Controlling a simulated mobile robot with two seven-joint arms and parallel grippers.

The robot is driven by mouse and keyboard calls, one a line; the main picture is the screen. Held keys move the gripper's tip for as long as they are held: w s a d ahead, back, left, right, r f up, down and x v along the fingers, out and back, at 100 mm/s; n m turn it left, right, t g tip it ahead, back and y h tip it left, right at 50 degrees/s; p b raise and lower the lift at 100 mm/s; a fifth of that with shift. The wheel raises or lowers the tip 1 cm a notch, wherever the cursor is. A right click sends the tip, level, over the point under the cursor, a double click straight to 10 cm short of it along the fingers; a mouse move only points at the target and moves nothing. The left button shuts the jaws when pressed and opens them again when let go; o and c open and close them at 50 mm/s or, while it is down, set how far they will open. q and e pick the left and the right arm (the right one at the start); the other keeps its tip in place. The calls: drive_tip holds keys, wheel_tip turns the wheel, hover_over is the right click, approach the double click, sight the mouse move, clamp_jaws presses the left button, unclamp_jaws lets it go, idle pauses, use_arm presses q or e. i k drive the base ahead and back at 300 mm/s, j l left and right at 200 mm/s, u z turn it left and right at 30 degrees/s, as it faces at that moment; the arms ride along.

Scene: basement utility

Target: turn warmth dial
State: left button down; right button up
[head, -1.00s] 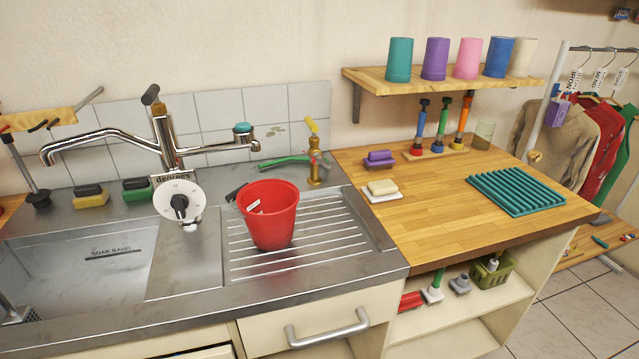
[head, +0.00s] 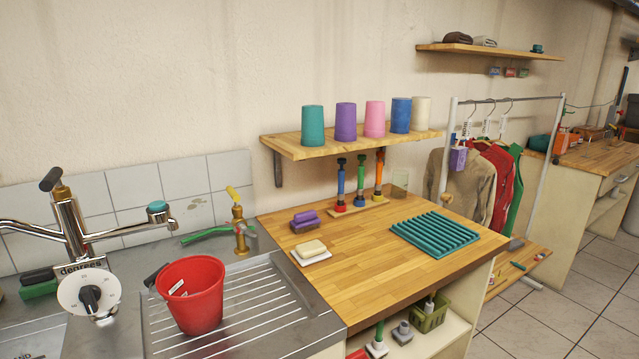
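The warmth dial (head: 89,294) is a round white disc with a dark knob at its centre, at the lower left of the head view. It hangs below a plate marked "degrees" (head: 80,267) on the chrome mixer tap (head: 72,222). The dial's scale marks are too small to read. A teal-topped side arm (head: 156,212) of the tap reaches right. Neither of my grippers is in view.
A red bucket (head: 190,296) stands on the ribbed drainer (head: 250,305), just right of the dial. A brass tap (head: 240,235) with a yellow lever is behind it. A wooden worktop (head: 350,268) holds soap, a teal rack (head: 435,234) and brushes. Tiled floor (head: 575,315) is clear at right.

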sight(89, 294)
drive_tip(key=u, duration=1.3)
drive_tip(key=j+z, duration=0.1)
drive_tip(key=j, duration=1)
drive_tip(key=i, duration=0.05)
